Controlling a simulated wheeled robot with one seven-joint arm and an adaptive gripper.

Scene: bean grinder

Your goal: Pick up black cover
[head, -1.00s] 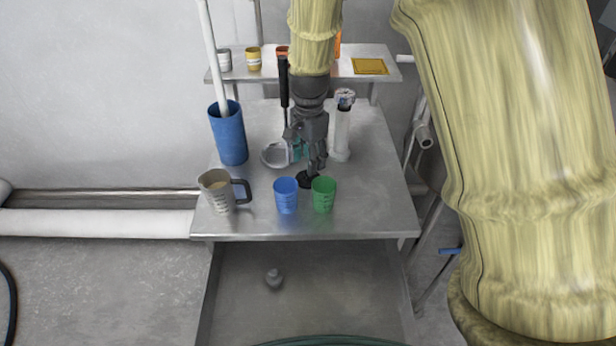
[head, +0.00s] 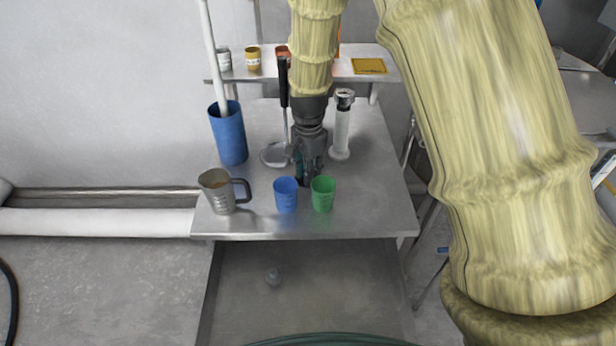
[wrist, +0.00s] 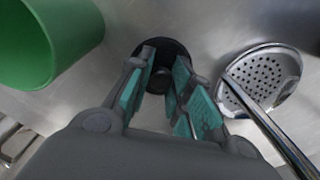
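The black cover (wrist: 172,48) is a dark round disc lying on the metal table. In the wrist view it shows just beyond and between my fingertips, with a greyish middle part between the fingers. In the head view my gripper (head: 308,176) hides most of the cover. My gripper points down over it, behind the blue and green cups. Its teal-padded fingers stand apart in the wrist view (wrist: 165,62), with a gap between them. The fingertips are low around the cover's middle; I cannot tell whether they touch it.
The blue cup (head: 286,196) and green cup (head: 323,195) stand close in front. A jug (head: 216,192) is at front left, a perforated ladle (wrist: 268,78) beside my gripper, a white cylinder (head: 341,135) behind right, and a tall blue container (head: 229,138) at left.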

